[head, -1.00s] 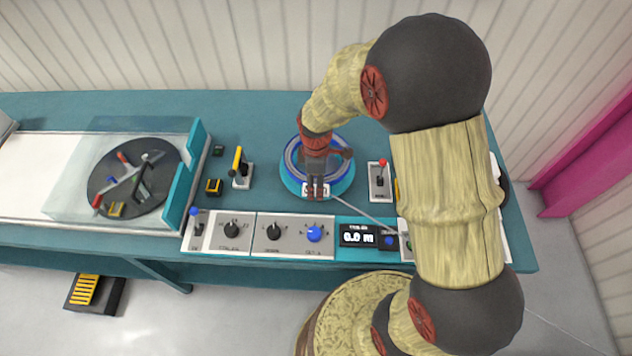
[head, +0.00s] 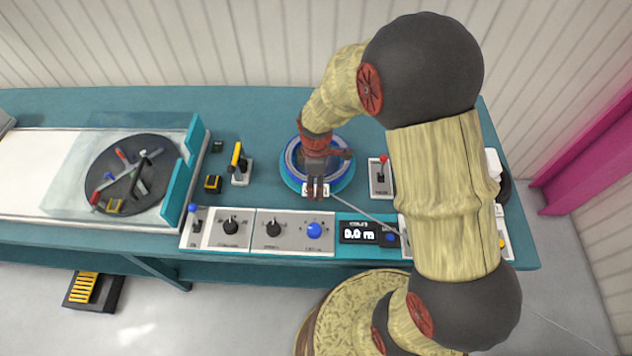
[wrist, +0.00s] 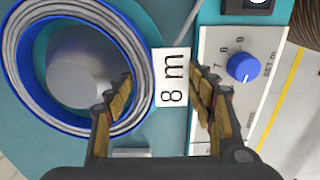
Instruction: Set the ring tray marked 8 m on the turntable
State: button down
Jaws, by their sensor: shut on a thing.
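The ring tray marked 8 m (head: 290,180) is teal and holds a blue-rimmed coil of grey cable. It sits on the teal bench in front of me; its white 8 m label (wrist: 171,78) faces up in the wrist view. My gripper (head: 317,190) is over the tray's near edge, its fingers on either side of the label, shut on the tray there. The exact contact is hidden.
A yellow-handled lever (head: 238,160) stands between tray and turntable. A teal upright panel (head: 181,185) edges the turntable's right side. Knob panels (head: 293,232) and a display reading 0.0 m (head: 358,233) line the front. A red-knobbed lever (head: 381,172) stands right of the tray.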

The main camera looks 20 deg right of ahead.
jog(key=shift+w+f, duration=0.1)
jog(key=shift+f, duration=0.45)
jog(key=c, duration=1.1)
grip_release()
jog(key=o, duration=0.5)
jog(key=shift+c, duration=0.2)
jog(key=shift+o, duration=0.6)
jog(key=shift+s, duration=0.2)
jog(key=o, duration=0.5)
jog(key=shift+w, duration=0.1)
jog(key=shift+r, duration=0.15)
